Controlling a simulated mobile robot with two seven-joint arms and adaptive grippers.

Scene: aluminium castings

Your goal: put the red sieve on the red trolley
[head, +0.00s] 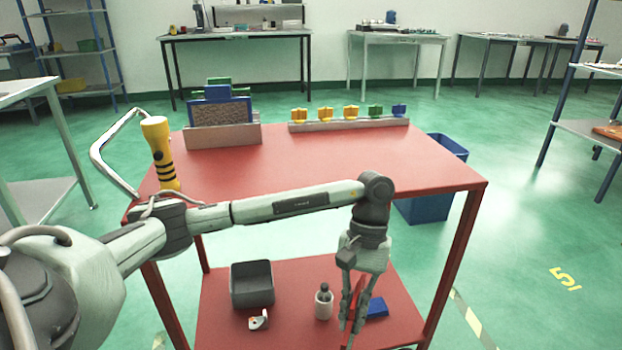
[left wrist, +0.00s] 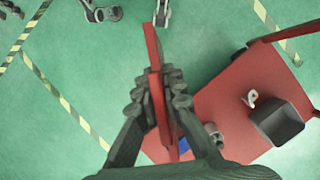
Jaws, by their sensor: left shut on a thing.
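The red trolley (head: 330,158) stands in front of me with an upper top and a lower shelf (head: 222,325). My left gripper (head: 352,318) reaches down past the near edge of the top, in front of the lower shelf. It is shut on the red sieve (head: 360,290), which shows edge-on as a thin red strip, partly hidden by the fingers. In the left wrist view the sieve (left wrist: 153,50) stands between the fingers (left wrist: 158,105), with the trolley's lower shelf (left wrist: 235,100) beside and behind it. My right gripper is not clearly seen.
On the lower shelf are a grey bin (head: 252,284), a small white-and-orange item (head: 259,319), a grey bottle (head: 324,302) and a blue block (head: 377,307). The top holds a yellow torch (head: 158,150), a box rack (head: 222,135) and a rail of coloured pieces (head: 350,124). Its middle is clear.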

